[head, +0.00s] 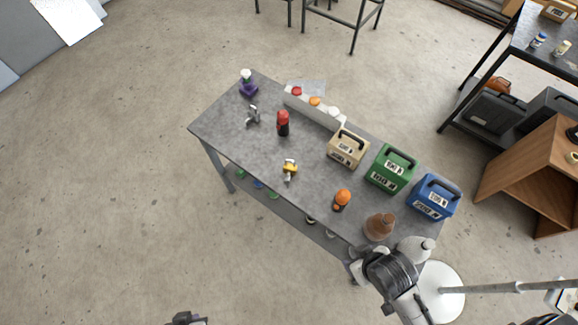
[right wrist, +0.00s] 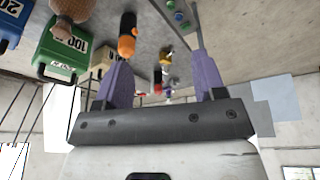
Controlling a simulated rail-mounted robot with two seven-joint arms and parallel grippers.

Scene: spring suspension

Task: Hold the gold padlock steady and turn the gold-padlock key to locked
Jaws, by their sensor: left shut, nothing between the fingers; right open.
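The gold padlock (head: 290,167) lies on the grey workbench (head: 225,125), near the middle of its front part. A small silvery part shows at its lower side; I cannot tell the key or its turn angle. In the right wrist view the padlock (right wrist: 167,54) is small, beyond the fingertips and apart from them. My right gripper (right wrist: 160,62) is open, with nothing between its purple fingers; its arm is at the bench's near right end. My left gripper (head: 187,318) is shut and empty at the bottom edge of the head view, well away from the bench.
Tan (head: 347,148), green (head: 390,169) and blue (head: 433,197) boxes line the bench's right back. An orange-topped item (head: 342,198) and brown flask (head: 379,227) stand nearer my right arm. A red cylinder (head: 283,123) and silvery item (head: 253,115) stand beyond the padlock.

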